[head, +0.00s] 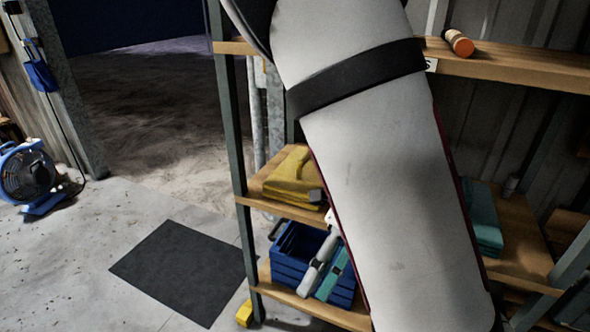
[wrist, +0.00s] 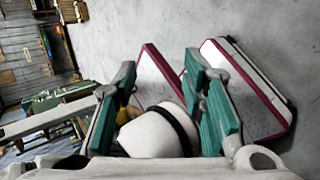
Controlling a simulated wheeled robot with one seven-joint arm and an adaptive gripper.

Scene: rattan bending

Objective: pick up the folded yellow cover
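The folded yellow cover (head: 293,178) lies on the middle shelf of the rack in the head view, left of my arm. It looks like a flat stack of thick folds, and a small grey piece sits at its right end. My white arm crosses the head view in front of the rack and hides part of the shelf. My gripper (wrist: 160,68) shows in the wrist view, its two teal-padded fingers spread apart with no object clearly held between them. The cover cannot be made out for certain in the wrist view.
A blue crate (head: 290,272) with tools stands on the shelf below. A folded teal cloth (head: 482,222) lies right of my arm. An orange-ended roll (head: 459,43) lies on the top shelf. A dark mat (head: 180,270) and a blue fan (head: 28,175) are on the floor at left.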

